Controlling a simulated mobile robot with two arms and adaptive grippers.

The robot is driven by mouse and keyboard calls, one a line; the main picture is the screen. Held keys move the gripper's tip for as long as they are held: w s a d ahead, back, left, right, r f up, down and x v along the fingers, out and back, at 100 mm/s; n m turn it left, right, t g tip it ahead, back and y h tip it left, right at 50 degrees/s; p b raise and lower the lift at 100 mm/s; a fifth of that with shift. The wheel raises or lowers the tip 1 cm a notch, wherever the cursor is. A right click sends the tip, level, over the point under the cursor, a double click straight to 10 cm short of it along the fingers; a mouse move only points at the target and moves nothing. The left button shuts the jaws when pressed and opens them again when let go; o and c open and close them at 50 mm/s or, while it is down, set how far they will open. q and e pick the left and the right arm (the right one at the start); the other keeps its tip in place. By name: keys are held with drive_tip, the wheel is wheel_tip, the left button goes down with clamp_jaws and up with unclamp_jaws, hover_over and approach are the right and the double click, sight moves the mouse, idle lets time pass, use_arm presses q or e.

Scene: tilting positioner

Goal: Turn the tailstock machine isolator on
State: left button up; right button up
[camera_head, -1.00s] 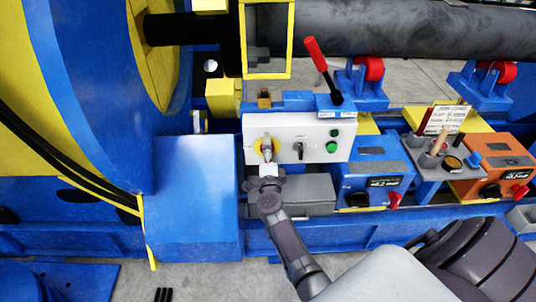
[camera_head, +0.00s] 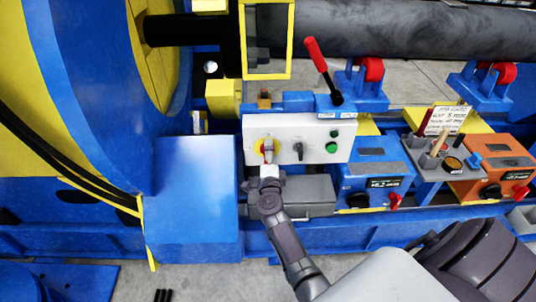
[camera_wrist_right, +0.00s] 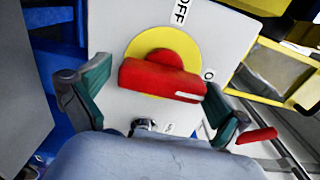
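The isolator is a red handle (camera_head: 267,146) on a yellow disc (camera_head: 258,147), at the left end of a light grey control panel (camera_head: 312,126). In the right wrist view, the red handle (camera_wrist_right: 160,79) lies across the yellow disc (camera_wrist_right: 165,42). Its white-marked end points right, toward a partly hidden label starting with "O"; "OFF" is printed above the disc. My right gripper (camera_wrist_right: 163,101) is open, with one finger beside each end of the handle. I cannot tell whether they touch it. It also shows just below the handle in the head view (camera_head: 268,166). My left gripper is out of view.
The panel also has a black selector (camera_head: 299,149) and green buttons (camera_head: 332,147). A red-handled lever (camera_head: 317,55) rises above it. A blue box (camera_head: 372,180) and an orange box (camera_head: 497,165) stand to the right. A blue housing (camera_head: 191,195) is close on the left.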

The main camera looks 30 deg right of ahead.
drive_tip(key=v, duration=0.7)
drive_tip(key=shift+s+a, duration=0.15)
drive_tip(key=shift+s, duration=0.05)
idle(0.4)
